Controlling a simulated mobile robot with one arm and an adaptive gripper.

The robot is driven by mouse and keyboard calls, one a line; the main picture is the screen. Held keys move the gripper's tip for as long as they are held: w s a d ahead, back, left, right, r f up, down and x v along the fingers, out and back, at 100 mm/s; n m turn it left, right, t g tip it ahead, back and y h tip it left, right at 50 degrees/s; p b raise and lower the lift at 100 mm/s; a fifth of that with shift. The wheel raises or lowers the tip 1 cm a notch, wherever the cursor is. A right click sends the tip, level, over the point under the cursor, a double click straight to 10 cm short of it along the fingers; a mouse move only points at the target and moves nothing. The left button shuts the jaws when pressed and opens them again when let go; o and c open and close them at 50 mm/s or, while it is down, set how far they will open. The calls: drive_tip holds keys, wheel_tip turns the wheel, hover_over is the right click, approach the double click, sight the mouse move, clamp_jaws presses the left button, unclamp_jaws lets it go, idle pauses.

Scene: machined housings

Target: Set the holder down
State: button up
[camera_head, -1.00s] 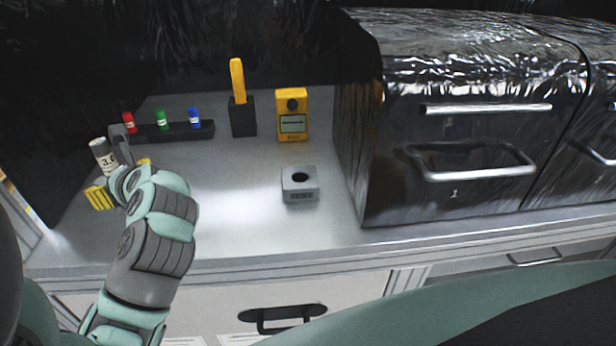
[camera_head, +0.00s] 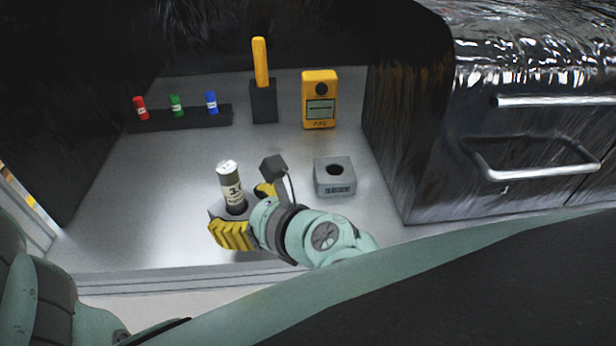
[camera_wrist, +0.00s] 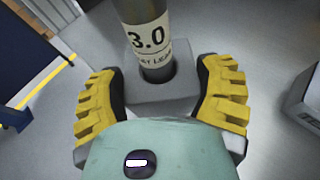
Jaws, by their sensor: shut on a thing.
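The holder (camera_head: 238,213) is a small grey block with a round hole, also in the wrist view (camera_wrist: 152,98). A dark cylinder with a white "3.0" label (camera_head: 231,190) stands in its hole, nearly upright, and it also shows in the wrist view (camera_wrist: 146,38). My gripper (camera_head: 249,212) has its yellow ribbed fingers closed on the two sides of the holder; both fingers show in the wrist view (camera_wrist: 161,88). The holder is over the front left of the grey counter (camera_head: 160,185). Its underside is hidden, so I cannot tell whether it touches.
A second grey block with an empty hole (camera_head: 335,178) sits to the right. At the back are a dark rack (camera_head: 190,121) with red, green and blue capped vials, a black stand (camera_head: 264,103) with a yellow tool, and a yellow meter (camera_head: 319,100). A dark cabinet (camera_head: 420,150) bounds the right.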

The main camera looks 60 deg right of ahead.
drive_tip(key=shift+s+a, duration=0.15)
drive_tip(key=shift+s, duration=0.25)
drive_tip(key=w+d, duration=0.2)
drive_tip(key=w, duration=0.2)
drive_tip(key=w+d+f, duration=0.1)
drive_tip(key=w+d, duration=0.1)
drive_tip(key=w, duration=0.3)
drive_tip(key=w+d+p, duration=0.1)
drive_tip(key=w+d, duration=0.1)
drive_tip(key=w, duration=0.3)
drive_tip(key=shift+w+f, duration=0.15)
drive_tip(key=shift+w, duration=0.05)
drive_tip(key=shift+w+f, duration=0.1)
drive_tip(key=shift+f, duration=0.05)
drive_tip(key=shift+d+f, duration=0.1)
drive_tip(key=shift+f, duration=1.55)
drive_tip(key=shift+f, duration=0.1)
drive_tip(key=o, duration=1.2)
